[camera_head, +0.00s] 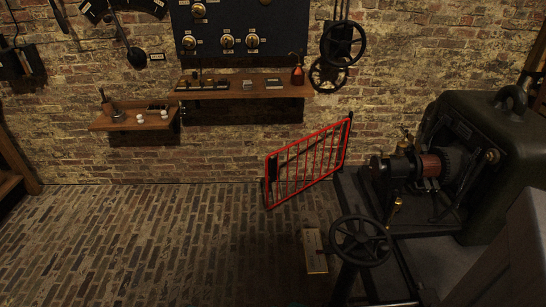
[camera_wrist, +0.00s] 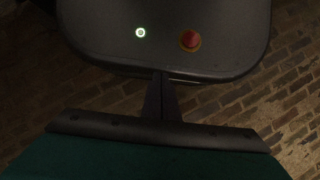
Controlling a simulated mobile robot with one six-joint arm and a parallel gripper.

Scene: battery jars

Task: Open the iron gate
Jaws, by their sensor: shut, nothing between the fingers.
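The iron gate (camera_head: 308,163) has a red frame with upright bars. It stands on the brick floor in the head view, right of centre, at a slant to the back wall and beside the machine's base. A small dark piece, perhaps a latch or hinge, sits at its left edge (camera_head: 272,168). I cannot tell which side is hinged. My gripper (camera_wrist: 162,77) shows only in the wrist view. Its dark fingers are shut and empty, in front of a dark rounded body with a green light and a red button. The gate is not in the wrist view.
A dark machine (camera_head: 455,165) fills the right side. A handwheel (camera_head: 360,241) on a post stands in front, near a pale floor plate (camera_head: 314,250). Wall shelves (camera_head: 245,92) and a switch panel (camera_head: 240,25) are at the back. The brick floor (camera_head: 150,235) left of the gate is clear.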

